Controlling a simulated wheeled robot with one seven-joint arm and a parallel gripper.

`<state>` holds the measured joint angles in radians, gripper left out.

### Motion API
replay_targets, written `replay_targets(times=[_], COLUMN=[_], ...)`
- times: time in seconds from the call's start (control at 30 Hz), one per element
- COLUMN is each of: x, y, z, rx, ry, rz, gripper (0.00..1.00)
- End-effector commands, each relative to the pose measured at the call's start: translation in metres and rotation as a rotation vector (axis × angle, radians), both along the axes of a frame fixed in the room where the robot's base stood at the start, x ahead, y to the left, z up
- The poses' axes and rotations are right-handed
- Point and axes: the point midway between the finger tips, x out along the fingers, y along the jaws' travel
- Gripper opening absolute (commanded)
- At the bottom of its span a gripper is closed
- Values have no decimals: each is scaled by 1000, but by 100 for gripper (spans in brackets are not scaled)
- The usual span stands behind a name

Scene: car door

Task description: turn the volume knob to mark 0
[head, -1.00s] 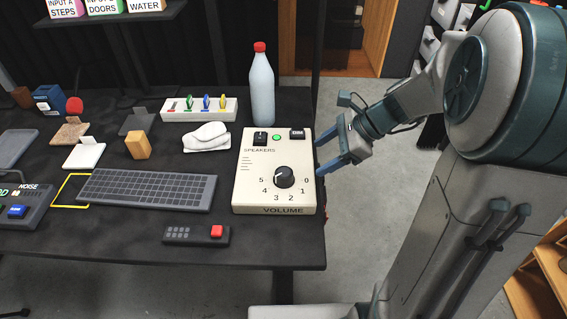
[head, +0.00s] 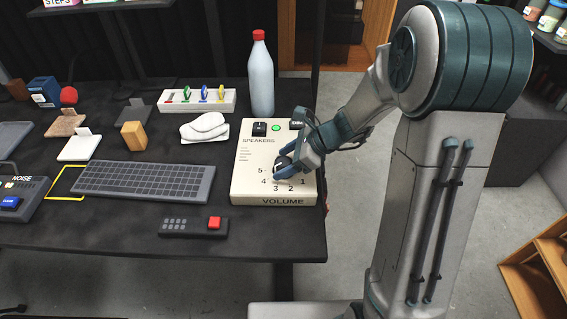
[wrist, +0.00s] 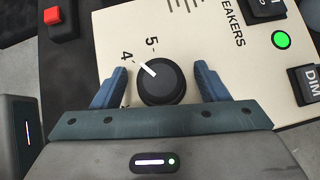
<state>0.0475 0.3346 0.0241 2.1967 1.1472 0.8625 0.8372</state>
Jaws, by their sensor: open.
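The volume knob (wrist: 165,88) is round and black with a white pointer line. In the wrist view the line points near mark 4, slightly toward 5. My gripper (wrist: 160,74) is open, with one blue finger on each side of the knob and a visible gap on both sides. In the head view my gripper (head: 286,168) reaches in from the right over the cream speaker box (head: 247,187) and mostly hides the knob. Mark 0 is hidden behind my gripper in the head view and out of the wrist view.
The box also bears a lit green light (head: 276,128), a black switch (head: 260,129) and a DIM button (wrist: 306,84). A bottle with a red cap (head: 261,75) stands behind it. A keyboard (head: 145,182) and a remote with a red button (head: 193,227) lie to the left.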

Motion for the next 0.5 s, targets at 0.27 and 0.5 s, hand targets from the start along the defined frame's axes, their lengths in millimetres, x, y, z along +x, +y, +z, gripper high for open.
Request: replay_targets(times=[0.27,0.5], x=[1,1], y=[5,5], z=[-6,-6], rx=[-1,-1], ry=[1,0], rz=[-1,0], gripper=[67,37])
